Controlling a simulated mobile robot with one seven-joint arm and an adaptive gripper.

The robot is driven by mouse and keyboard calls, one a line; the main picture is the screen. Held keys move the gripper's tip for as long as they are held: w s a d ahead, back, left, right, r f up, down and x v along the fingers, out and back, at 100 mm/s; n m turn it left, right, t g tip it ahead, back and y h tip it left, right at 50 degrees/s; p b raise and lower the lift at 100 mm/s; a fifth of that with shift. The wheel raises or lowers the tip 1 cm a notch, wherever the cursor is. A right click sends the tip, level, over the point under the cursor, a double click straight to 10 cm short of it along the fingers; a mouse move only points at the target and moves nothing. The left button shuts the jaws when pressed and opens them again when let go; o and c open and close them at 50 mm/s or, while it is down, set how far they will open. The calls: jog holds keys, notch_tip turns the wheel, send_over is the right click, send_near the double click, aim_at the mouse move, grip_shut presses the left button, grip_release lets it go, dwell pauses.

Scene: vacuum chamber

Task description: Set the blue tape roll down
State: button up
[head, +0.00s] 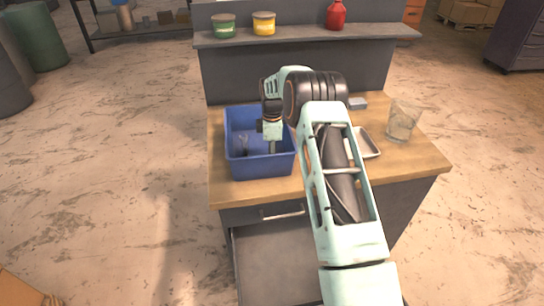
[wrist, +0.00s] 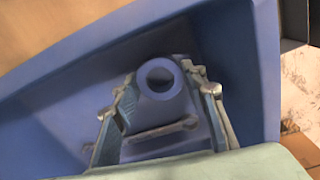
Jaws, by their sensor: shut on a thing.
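The blue tape roll (wrist: 163,107) is between the two fingers of my gripper (wrist: 160,82) in the wrist view, its round hole facing the camera. My gripper is shut on it, one finger at each side. Both are inside the blue bin (wrist: 262,60). In the head view the blue bin (head: 262,168) stands on the left of the wooden bench top, and my gripper (head: 270,147) reaches down into it. The roll is hidden there by the gripper and bin. I cannot tell whether the roll touches the bin floor.
A small dark item (head: 244,143) shows in the bin. Right of my arm are a shallow tray (head: 371,146), a clear cup (head: 402,120) and a small grey block (head: 357,103).

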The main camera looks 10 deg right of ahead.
jog(key=shift+f, duration=0.2)
jog(key=o, duration=1.1)
jog(key=shift+r, duration=0.1)
jog(key=shift+c, duration=0.2)
jog(key=shift+r, duration=0.1)
notch_tip(320, 180, up, 12)
jog(key=b, duration=0.2)
jog(key=shift+w+r, duration=0.1)
